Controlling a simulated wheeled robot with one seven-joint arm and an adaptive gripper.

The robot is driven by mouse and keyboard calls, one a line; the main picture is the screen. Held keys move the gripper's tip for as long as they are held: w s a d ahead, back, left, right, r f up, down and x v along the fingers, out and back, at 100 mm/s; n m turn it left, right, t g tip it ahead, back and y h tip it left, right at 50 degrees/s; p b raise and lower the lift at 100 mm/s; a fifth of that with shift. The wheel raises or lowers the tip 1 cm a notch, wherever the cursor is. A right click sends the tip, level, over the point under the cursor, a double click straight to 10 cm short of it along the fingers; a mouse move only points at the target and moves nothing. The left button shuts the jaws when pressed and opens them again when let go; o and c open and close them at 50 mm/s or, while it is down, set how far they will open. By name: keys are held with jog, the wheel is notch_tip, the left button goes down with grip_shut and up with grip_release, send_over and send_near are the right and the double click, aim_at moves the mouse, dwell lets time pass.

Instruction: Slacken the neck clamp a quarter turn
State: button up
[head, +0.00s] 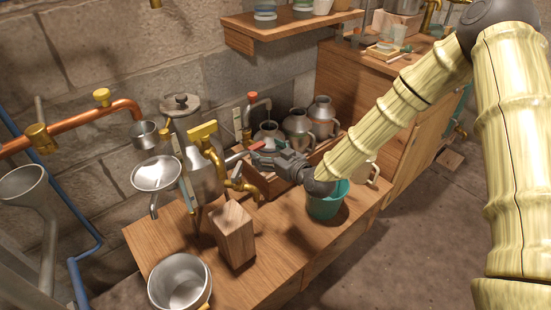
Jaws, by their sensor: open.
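A grey metal still vessel (203,172) stands on the wooden bench, partly behind brass fittings. A brass T-shaped handle (202,131) sits at its upper front, above a brass spout (243,185). I cannot tell for sure which fitting is the neck clamp. My gripper (257,158) comes in from the right, open, with its fingers pointing left. It is just right of the vessel and the brass fittings. A small reddish lever-like piece (237,156) shows by its fingertips; whether they touch is too small to tell.
A wooden block (233,235) and a steel pot (180,284) stand at the bench front. A teal bucket (323,204) is below my wrist. Metal jugs (298,124) stand behind the gripper. A funnel (156,174) and copper pipe (85,117) are left. Bare bench top lies right of the block.

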aim_at(259, 148)
jog(key=shift+x, duration=2.35)
jog(key=c, duration=1.1)
jog(key=shift+a+n, duration=0.1)
jog(key=shift+n, duration=0.9)
jog(key=shift+n+t+h, duration=0.3)
jog(key=shift+n+h, duration=0.1)
jog(key=shift+n, duration=0.1)
jog(key=shift+n+t+h+b, duration=0.3)
jog(key=shift+n+t+b, duration=0.15)
jog(key=shift+n, duration=1.05)
